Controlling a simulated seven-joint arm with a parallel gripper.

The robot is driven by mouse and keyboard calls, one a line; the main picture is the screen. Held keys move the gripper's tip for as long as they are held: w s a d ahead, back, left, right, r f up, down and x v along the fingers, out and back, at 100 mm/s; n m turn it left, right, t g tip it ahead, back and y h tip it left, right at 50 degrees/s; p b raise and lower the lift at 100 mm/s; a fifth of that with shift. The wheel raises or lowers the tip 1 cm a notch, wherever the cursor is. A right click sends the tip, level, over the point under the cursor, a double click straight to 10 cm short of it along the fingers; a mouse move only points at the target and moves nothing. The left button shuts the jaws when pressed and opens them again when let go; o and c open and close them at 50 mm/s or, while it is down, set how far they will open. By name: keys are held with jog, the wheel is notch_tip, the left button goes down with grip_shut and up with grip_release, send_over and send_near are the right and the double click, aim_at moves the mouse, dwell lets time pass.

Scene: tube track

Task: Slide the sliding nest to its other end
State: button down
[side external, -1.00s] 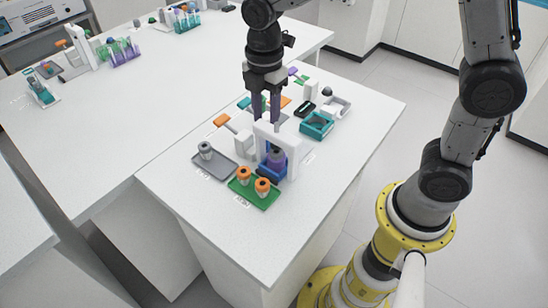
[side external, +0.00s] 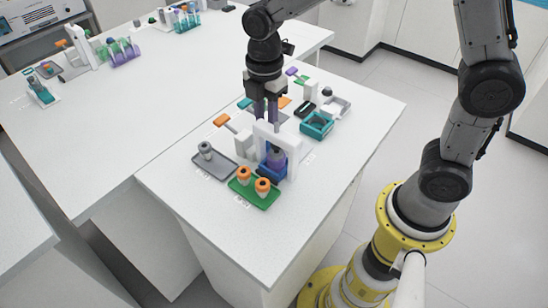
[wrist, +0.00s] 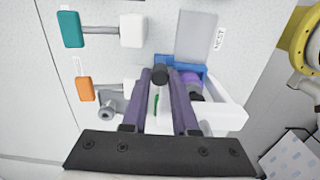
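The sliding nest (side external: 267,172) is a small blue holder under a white arch (side external: 291,152), with a purple tube (side external: 277,158) standing in it. In the wrist view the nest's blue edge (wrist: 186,61) shows beyond my fingers, with the purple tube (wrist: 191,84) to their right. My gripper (side external: 269,116) points down just behind the arch. In the wrist view, my gripper (wrist: 160,76) has its two long fingers apart, with a dark round knob (wrist: 161,76) between the tips. Contact with the knob cannot be made out. The fingers and arch hide part of the nest.
A green tray (side external: 252,197) with orange-capped tubes lies in front of the nest, and a grey tray (side external: 213,169) to its left. A teal box (side external: 317,126) stands behind right. Orange and teal paddles lie behind left. The table's front is clear.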

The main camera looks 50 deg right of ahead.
jog(key=shift+d, duration=3.5)
jog(key=c, duration=0.9)
grip_release()
jog(key=shift+c, duration=0.2)
jog(key=shift+r, duration=0.15)
jog(key=shift+r, duration=2.4)
